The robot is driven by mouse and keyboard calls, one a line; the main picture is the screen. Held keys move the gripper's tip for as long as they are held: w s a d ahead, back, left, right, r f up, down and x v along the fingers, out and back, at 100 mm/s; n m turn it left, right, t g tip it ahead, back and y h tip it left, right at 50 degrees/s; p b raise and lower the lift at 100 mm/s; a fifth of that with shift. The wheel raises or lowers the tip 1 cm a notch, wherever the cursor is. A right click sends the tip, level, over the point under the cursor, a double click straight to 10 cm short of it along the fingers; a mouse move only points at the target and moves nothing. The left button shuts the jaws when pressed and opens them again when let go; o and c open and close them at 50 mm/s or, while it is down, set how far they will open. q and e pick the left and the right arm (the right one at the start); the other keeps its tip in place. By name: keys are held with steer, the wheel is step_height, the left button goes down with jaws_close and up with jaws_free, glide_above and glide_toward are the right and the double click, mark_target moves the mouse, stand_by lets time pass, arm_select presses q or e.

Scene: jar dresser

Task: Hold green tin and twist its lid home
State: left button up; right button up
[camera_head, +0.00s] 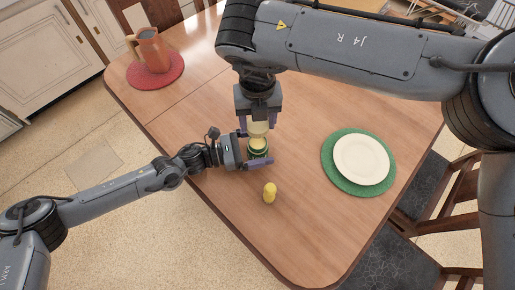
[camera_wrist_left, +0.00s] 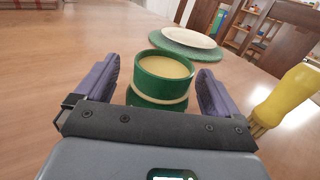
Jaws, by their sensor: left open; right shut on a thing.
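The green tin (camera_head: 258,153) stands on the table, with a cream band around its side and a pale cream top inside its green rim; it also shows in the left wrist view (camera_wrist_left: 163,75). My left gripper (camera_head: 257,150) is open with its purple fingers on either side of the tin; in the left wrist view gaps show beside the upper part. My right gripper (camera_head: 258,130) points down above the tin, shut on a cream round piece that looks like the lid (camera_head: 258,129). Whether the lid touches the tin is unclear. The lid is out of the left wrist view.
A white plate (camera_head: 361,159) lies on a green mat (camera_head: 329,165) to the right. An orange pitcher (camera_head: 151,50) stands on a red mat (camera_head: 157,82) at the far left. The table front is clear.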

arm_select(q)
steer(key=shift+d, duration=0.15)
steer(key=c, duration=1.5)
arm_select(e)
glide_above(258, 142)
steer(key=shift+f, duration=2.45)
steer(key=shift+f, duration=0.15)
steer(key=shift+f, duration=0.75)
steer(key=shift+f, duration=0.55)
